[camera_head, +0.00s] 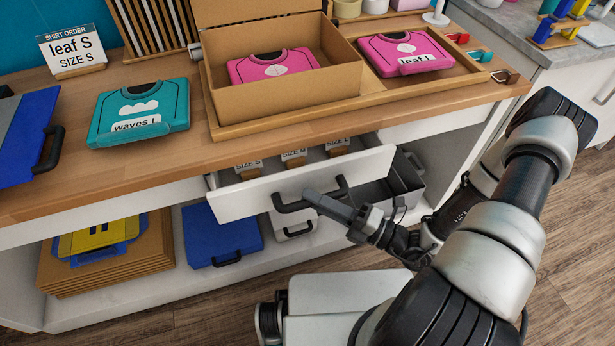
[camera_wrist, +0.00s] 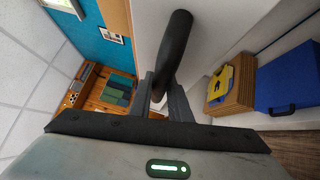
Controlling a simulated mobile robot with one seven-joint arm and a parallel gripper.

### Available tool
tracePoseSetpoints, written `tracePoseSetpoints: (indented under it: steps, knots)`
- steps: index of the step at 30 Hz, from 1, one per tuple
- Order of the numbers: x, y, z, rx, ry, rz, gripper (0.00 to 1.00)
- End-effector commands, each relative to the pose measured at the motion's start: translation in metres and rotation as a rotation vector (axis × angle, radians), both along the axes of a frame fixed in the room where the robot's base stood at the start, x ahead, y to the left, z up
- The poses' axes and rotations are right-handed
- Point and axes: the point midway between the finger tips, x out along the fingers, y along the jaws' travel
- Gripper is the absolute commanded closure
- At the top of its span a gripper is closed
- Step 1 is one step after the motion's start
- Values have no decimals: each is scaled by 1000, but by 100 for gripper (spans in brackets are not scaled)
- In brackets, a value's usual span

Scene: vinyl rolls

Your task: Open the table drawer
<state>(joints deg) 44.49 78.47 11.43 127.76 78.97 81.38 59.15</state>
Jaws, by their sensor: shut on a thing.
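The table drawer (camera_head: 240,203) has a white front and stands partly pulled out below the wooden tabletop. Small labelled size cards (camera_head: 293,157) show inside it. Its dark bar handle (camera_head: 290,207) is on the front face. My gripper (camera_head: 318,197) is at the right part of this handle. In the wrist view the handle (camera_wrist: 177,45) runs between the two fingers of my gripper (camera_wrist: 165,100), and the fingers are shut on it. The fingers hide a part of the handle.
On the wooden tabletop (camera_head: 200,165) are a cardboard box (camera_head: 240,110), a teal folded shirt (camera_head: 140,108) and a pink shirt (camera_head: 405,52) in a tray. Below, a blue case (camera_head: 222,235) and stacked cardboard (camera_head: 105,265) sit on the shelf. A grey bin (camera_head: 400,175) stands right of the drawer.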

Motion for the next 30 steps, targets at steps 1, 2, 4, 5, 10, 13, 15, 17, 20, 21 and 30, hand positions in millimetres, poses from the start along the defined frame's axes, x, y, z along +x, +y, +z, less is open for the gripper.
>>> tracePoseSetpoints:
  steps: [1,2,4,5,10,13,15,17,20,21,30]
  knots:
    - [-13,-4,2,2,5,-4,100]
    - [-20,-6,2,4,5,-3,100]
    - [-36,-11,1,2,5,-3,100]
    - [-42,-13,1,2,4,-4,100]
    - [-75,-22,0,2,3,-2,100]
    - [-90,-26,0,2,1,-3,100]
    - [-98,-28,0,2,0,-2,100]
    - [-103,-30,0,2,0,-2,100]
    - [-109,-32,0,2,0,-1,100]
    - [-110,-32,0,1,0,-1,100]
    - [-112,-33,0,0,-2,0,100]
